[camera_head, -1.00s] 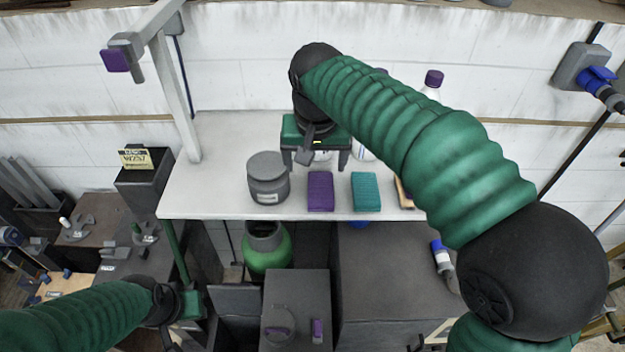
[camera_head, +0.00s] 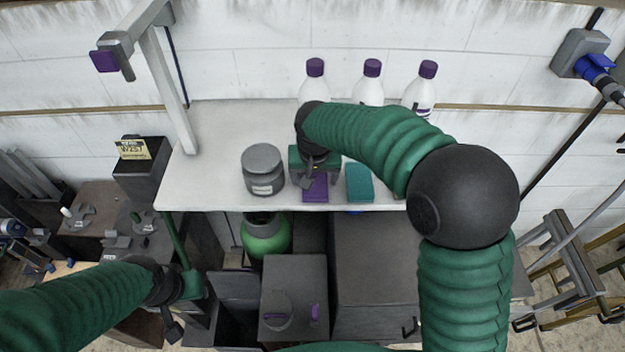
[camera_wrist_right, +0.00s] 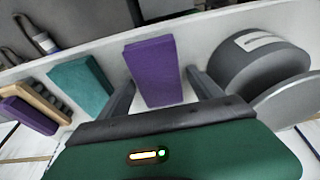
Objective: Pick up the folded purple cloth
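The folded purple cloth (camera_head: 315,188) lies on the white shelf near its front edge; its back part is hidden by my right gripper in the head view. In the right wrist view the purple cloth (camera_wrist_right: 154,72) shows between the two fingers of my right gripper (camera_wrist_right: 163,90). These fingers are open, one on each side of the cloth, with gaps showing. In the head view my right gripper (camera_head: 315,172) is over the cloth. My left gripper (camera_head: 180,312) is low at the left, away from the shelf; its fingers are not clear.
A teal block (camera_head: 359,183) lies right of the cloth and a grey lidded jar (camera_head: 263,169) stands left of it. Several white bottles with purple caps (camera_head: 369,85) stand at the back. A brush (camera_wrist_right: 40,105) shows beyond the teal block in the wrist view. The white shelf (camera_head: 215,150) is bare at left.

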